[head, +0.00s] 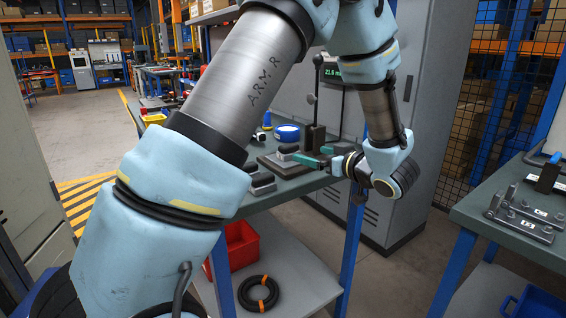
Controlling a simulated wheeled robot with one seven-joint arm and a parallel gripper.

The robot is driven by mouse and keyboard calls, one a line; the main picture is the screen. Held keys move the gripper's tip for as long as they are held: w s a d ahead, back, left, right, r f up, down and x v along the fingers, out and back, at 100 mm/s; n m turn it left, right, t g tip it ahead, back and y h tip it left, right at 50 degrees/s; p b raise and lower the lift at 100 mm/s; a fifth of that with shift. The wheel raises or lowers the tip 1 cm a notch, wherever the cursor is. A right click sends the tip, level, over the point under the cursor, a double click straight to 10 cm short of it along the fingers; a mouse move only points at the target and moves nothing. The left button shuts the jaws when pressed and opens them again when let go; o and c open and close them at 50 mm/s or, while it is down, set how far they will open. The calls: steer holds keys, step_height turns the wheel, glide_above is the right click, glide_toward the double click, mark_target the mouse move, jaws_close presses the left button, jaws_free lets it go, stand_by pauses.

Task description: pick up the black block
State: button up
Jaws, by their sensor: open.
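My gripper (308,156) is at the end of my arm, over the workbench (312,184) in the middle of the view. Its green fingers point left and are open. A dark upright block (314,135) stands just behind the fingers. A dark block-like piece with a light top (262,182) sits on the bench to the left of the gripper. Another black block (547,178) stands on the right bench, far from the gripper. I cannot tell for certain which is the black block. My arm hides part of the bench.
A gauge stand with a digital readout (333,72) is behind the gripper. A blue round item (287,132) lies on the bench. A red bin (236,245) and a black coil (258,293) are on the lower shelf. The right bench (480,205) holds metal clamps (520,222).

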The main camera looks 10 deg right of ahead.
mark_target(292, 150)
steer(key=shift+w+a+f, duration=0.15)
steer(key=shift+a, duration=0.05)
steer(key=x, duration=0.3)
steer(key=shift+w+a+p, duration=0.2)
steer(key=shift+w+p, duration=0.15)
steer(key=shift+a+p+x, duration=0.15)
steer(key=shift+p+x, duration=0.2)
steer(key=shift+x, duration=1.2)
steer(key=shift+a+p+x, duration=0.15)
steer(key=shift+p+x, duration=0.15)
steer(key=shift+x, duration=1.3)
steer(key=shift+s, duration=0.15)
jaws_close()
